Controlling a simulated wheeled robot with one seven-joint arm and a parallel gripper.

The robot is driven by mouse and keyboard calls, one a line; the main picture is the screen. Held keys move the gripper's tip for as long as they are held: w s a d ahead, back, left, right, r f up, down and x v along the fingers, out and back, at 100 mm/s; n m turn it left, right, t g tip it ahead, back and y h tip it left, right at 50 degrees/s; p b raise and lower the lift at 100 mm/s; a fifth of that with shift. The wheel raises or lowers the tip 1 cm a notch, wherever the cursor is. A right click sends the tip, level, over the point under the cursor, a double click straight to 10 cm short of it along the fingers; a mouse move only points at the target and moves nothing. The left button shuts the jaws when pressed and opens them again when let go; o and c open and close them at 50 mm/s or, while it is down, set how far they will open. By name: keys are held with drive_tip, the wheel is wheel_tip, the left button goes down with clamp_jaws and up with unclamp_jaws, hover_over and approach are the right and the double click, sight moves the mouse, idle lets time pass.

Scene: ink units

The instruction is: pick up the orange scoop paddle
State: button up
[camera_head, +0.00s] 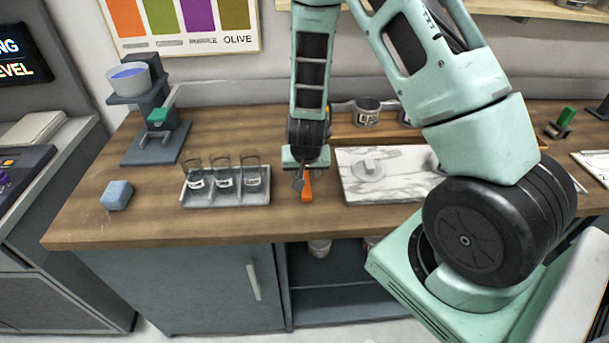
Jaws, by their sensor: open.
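The orange scoop paddle (307,190) lies on the wooden counter, between the rack of glass jars and the marble slab. Only a short orange part of it shows; its far part is hidden behind my gripper. My gripper (301,182) points down right over the paddle, its fingers close to it. The jaws are open. I cannot tell whether the fingers touch the paddle or stand on both sides of it.
A grey rack (228,198) with 3 glass jars stands close on the left. A marble slab (400,190) with a pale knobbed lid (368,171) lies on the right. A blue block (117,195) and a stand with a bowl (155,115) are farther left. Counter in front is clear.

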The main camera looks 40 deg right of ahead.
sight(305, 177)
drive_tip(key=shift+x, duration=1.15)
drive_tip(key=shift+f, duration=0.2)
clamp_jaws()
